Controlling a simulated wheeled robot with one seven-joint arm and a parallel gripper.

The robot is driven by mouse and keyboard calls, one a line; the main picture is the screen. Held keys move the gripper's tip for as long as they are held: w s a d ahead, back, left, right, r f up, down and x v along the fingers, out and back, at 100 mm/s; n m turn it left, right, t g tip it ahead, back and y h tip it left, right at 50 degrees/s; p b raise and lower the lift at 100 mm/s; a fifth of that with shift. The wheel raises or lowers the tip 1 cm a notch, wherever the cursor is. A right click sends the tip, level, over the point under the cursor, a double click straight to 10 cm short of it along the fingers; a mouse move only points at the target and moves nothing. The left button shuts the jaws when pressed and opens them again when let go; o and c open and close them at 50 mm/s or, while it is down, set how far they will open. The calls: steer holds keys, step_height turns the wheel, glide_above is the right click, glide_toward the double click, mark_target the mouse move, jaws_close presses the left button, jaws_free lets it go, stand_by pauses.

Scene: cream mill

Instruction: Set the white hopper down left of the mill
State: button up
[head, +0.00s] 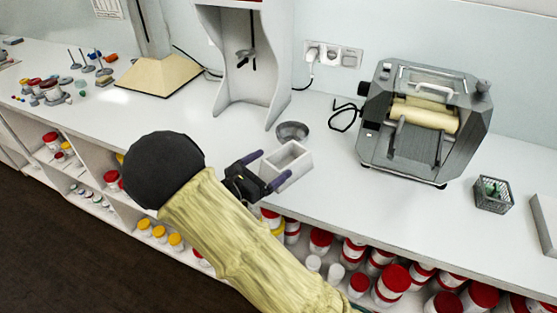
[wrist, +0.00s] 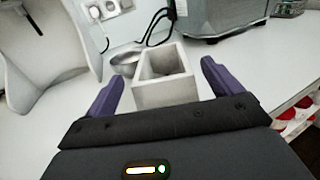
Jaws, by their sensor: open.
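The white hopper (head: 288,164) is an open-topped, square white box near the front edge of the counter, left of the mill. In the wrist view the hopper (wrist: 166,92) lies between and just beyond my two purple fingers. My gripper (head: 262,171) is open, with one finger on either side of the hopper's near end. A gap shows on both sides in the wrist view. The mill (head: 415,125) is a grey machine with cream rollers, to the right on the counter; its lower part also shows in the wrist view (wrist: 222,14). The hopper's underside is hidden.
A metal bowl (head: 292,131) sits just behind the hopper. A white stand (head: 248,70) rises behind it to the left. A wire basket (head: 492,194) is right of the mill. Shelves below hold several red-lidded jars (head: 392,284). Counter between hopper and mill is clear.

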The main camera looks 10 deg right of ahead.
steer(key=v, duration=0.7)
steer(key=shift+d, duration=0.1)
